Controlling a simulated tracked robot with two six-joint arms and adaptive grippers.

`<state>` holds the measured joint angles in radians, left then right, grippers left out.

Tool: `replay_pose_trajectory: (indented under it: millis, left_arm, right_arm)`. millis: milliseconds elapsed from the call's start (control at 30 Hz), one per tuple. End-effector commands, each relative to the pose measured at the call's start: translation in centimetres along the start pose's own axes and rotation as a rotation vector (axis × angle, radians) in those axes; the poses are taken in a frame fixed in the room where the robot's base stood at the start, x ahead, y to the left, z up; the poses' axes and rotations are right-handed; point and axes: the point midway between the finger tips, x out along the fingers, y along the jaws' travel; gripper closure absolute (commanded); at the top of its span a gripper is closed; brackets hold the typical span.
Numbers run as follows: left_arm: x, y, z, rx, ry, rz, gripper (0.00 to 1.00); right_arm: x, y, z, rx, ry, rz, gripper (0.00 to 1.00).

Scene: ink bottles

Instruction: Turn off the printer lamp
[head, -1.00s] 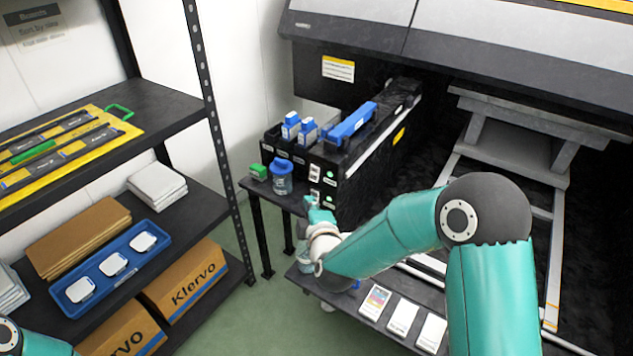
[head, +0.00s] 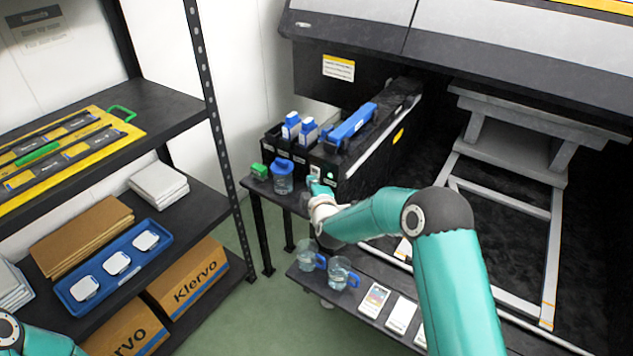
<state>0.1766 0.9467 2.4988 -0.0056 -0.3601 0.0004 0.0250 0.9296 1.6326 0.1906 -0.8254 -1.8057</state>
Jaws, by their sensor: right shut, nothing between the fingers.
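The printer (head: 465,35) is the large grey and black machine across the back. On the front of its black ink unit (head: 351,177) sit a white switch (head: 315,171) and a small green lamp (head: 331,177), which looks lit. My right gripper (head: 315,184) is shut and empty, close in front of this panel just below the upper switch. It hides the lower switch and lamp; I cannot tell whether it touches the panel. My left gripper is out of view; only part of my left arm shows at the lower left corner.
A blue-lidded jar (head: 283,177) and a green block (head: 260,171) stand left of the panel on a small black table (head: 262,193). Blue-handled jugs (head: 341,272) and cards (head: 375,300) stand on a low shelf below. A shelf rack (head: 205,85) stands left.

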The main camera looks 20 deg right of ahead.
Motion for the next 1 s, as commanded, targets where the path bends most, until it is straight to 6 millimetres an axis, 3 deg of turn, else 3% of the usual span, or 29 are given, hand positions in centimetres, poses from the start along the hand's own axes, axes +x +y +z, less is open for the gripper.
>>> replay_pose_trajectory:
  millis: [267,433,700,1000]
  left_arm:
    - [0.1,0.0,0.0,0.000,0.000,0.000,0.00]
    - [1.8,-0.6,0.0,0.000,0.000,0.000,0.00]
    - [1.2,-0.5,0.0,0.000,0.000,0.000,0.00]
    - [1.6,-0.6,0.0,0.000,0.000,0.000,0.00]
  right_arm:
    - [0.0,-0.1,0.1,0.000,-0.001,0.001,1.00]
    - [0.4,-0.7,0.5,-0.028,-0.001,0.030,1.00]
    - [0.2,-0.1,0.4,-0.031,-0.002,0.034,1.00]
    - [-1.2,-1.3,-2.2,-0.033,0.005,0.029,1.00]
